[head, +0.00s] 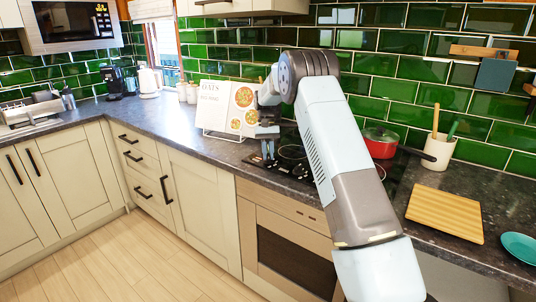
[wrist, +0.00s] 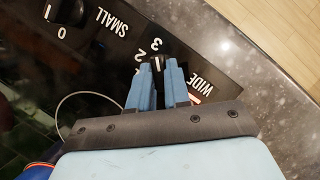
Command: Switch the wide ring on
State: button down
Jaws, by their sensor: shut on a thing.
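The wide ring's knob (wrist: 157,61) is dark, with a pale pointer line, on the black hob panel in the wrist view. The printed word WIDE (wrist: 207,84) is beside it, and the numbers 3 and 2 show on its other side. My gripper (wrist: 160,66) is shut on this knob, one blue finger on each side. The fingers hide part of the dial, so I cannot tell the exact setting. In the head view my gripper (head: 266,152) points down at the front left of the black hob (head: 290,152).
The SMALL knob (wrist: 51,12) points towards 0. A red pot (head: 380,143) stands on the hob, partly behind my arm. A recipe stand (head: 226,108) is left of my gripper. A wooden board (head: 445,212) and a utensil pot (head: 438,152) are at the right.

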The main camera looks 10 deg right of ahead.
jog(key=c, duration=1.1)
grip_release()
jog(key=shift+v, duration=6.85)
